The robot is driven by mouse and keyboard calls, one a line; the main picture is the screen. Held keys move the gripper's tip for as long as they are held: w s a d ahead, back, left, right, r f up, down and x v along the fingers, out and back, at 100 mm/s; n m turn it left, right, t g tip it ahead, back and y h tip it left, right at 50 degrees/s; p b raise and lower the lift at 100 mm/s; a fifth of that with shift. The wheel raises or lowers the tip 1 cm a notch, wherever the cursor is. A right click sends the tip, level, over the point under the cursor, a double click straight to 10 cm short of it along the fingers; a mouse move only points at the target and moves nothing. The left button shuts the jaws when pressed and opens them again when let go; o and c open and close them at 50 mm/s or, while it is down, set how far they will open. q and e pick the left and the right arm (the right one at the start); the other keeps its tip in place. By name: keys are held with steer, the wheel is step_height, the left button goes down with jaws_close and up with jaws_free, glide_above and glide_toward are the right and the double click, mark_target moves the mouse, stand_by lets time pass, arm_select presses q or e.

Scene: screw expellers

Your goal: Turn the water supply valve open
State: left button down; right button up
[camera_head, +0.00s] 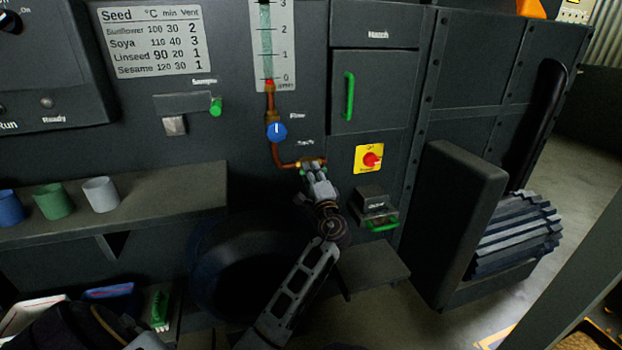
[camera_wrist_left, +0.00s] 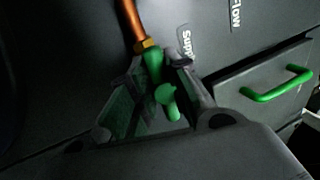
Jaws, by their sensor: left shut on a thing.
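The water supply valve is at the lower end of a copper pipe (camera_head: 275,150) on the dark machine panel. In the left wrist view its green handle (camera_wrist_left: 168,100) sits between my fingers, below a brass nut (camera_wrist_left: 146,46) with the "Supply" label beside it. My left gripper (camera_head: 314,172) is shut on the green handle and hides most of it in the head view. The fingers also show in the left wrist view (camera_wrist_left: 160,95). My right gripper is not in view.
A blue flow knob (camera_head: 276,131) is just above the valve. A red-on-yellow switch (camera_head: 370,159) and a drawer with a green handle (camera_head: 382,226) are to the right. A shelf (camera_head: 150,203) with several cups is to the left.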

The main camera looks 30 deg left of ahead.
arm_select(q)
steer(key=shift+r+n+b, duration=0.3)
steer(key=shift+r+n, duration=0.05)
steer(key=shift+n, duration=0.05)
steer(key=c, duration=1.4)
jaws_free()
steer(key=shift+c, duration=0.2)
steer(key=shift+f, duration=0.2)
steer(key=v, duration=1.2)
steer(key=shift+d+r, duration=0.1)
